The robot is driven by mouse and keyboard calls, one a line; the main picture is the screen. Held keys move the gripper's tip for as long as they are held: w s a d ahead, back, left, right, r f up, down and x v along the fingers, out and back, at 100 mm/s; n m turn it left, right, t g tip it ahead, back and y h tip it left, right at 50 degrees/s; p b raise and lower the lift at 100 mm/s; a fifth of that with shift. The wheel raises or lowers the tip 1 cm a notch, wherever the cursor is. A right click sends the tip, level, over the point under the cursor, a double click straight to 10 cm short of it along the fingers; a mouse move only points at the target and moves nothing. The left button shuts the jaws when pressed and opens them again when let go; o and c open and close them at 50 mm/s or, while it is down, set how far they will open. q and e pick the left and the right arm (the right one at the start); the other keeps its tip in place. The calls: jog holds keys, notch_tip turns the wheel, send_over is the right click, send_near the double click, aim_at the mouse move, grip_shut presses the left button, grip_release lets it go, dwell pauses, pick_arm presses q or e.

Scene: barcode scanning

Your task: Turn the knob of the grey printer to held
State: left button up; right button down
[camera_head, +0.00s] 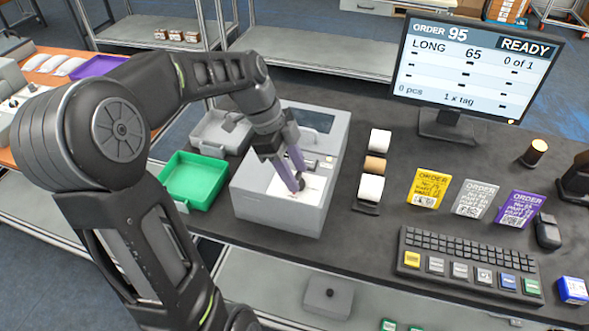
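The grey printer (247,192) stands on the dark bench, left of the middle. It has a dark window on top at the back and a white label area at the front. My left gripper (298,186) reaches down over the printer's front, its two purple-grey fingers pointing at the white area. The fingertips look close together, with a small dark or reddish spot at them. I cannot tell whether they touch or hold anything. The knob is not clearly visible; the fingers may hide it. My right gripper is not in view.
A green tray (217,172) and a grey tray (236,133) stand left of the printer. A rack of label rolls (371,188) is close on its right. Order cards, a keyboard (470,262) and a monitor (476,75) reading "READY" are further right.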

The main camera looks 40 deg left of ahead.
pick_arm(q)
grip_shut()
